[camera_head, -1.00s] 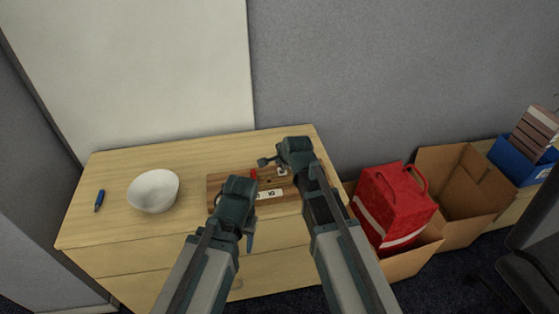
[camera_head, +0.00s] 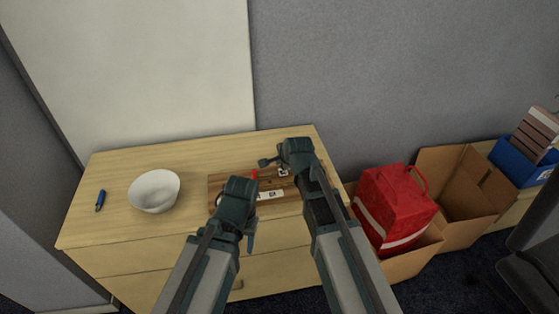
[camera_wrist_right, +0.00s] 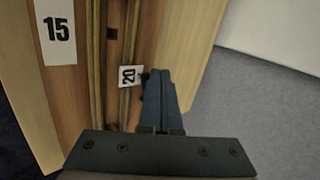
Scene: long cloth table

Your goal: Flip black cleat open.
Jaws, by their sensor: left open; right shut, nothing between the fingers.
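A wooden board (camera_head: 222,180) with white number labels lies on the dresser top, partly hidden under my arms. In the right wrist view its grooved wood (camera_wrist_right: 80,95) shows labels "15" (camera_wrist_right: 58,30) and "20" (camera_wrist_right: 130,76). A small dark piece sits by the "20" label, beside my fingers; I cannot tell whether it is the black cleat. My right gripper (camera_head: 266,161) is shut and empty over the board's far right part; its fingers also show in the right wrist view (camera_wrist_right: 162,95). My left gripper (camera_head: 236,202) is over the board's near left part, its fingers mostly hidden.
A white bowl (camera_head: 154,191) and a blue pen-like object (camera_head: 100,200) lie left of the board on the dresser (camera_head: 200,156). A red bag (camera_head: 395,203) and open cardboard boxes (camera_head: 470,190) stand to the right. A wall rises behind.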

